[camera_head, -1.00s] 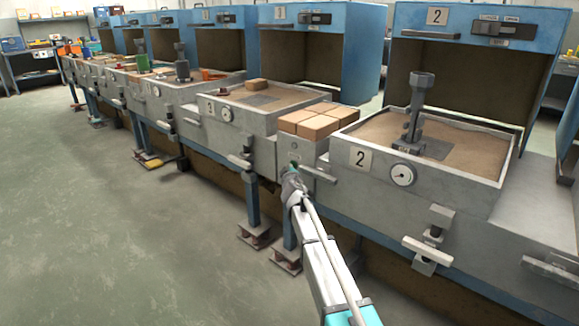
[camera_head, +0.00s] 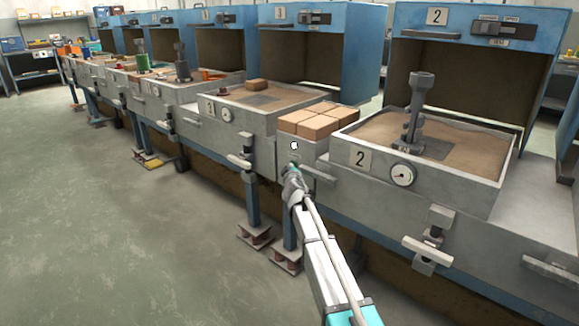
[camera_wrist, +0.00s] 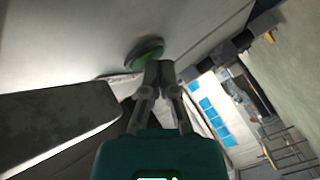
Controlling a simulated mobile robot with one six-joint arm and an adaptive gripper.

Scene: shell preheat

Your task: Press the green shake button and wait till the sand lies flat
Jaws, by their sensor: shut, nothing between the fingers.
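The green button (camera_wrist: 145,54) is on a pale wall at the top of the wrist view. My gripper (camera_wrist: 158,68) is shut and empty, its tips overlapping the button's lower right edge; they appear to touch it. In the head view my gripper (camera_head: 293,170) reaches the front panel below the bricks and mostly hides the button. Sand (camera_head: 455,140) fills the box marked 2 around an upright grey post (camera_head: 419,110). Its surface looks mostly level, with a darker patch near the post; fine relief is too small to tell.
Several tan bricks (camera_head: 318,122) sit above the panel. A grey handle (camera_head: 318,173) juts out just right of my gripper. A gauge (camera_head: 403,175) and a clamp (camera_head: 432,238) are on the front of box 2. The floor (camera_head: 130,240) at left is clear.

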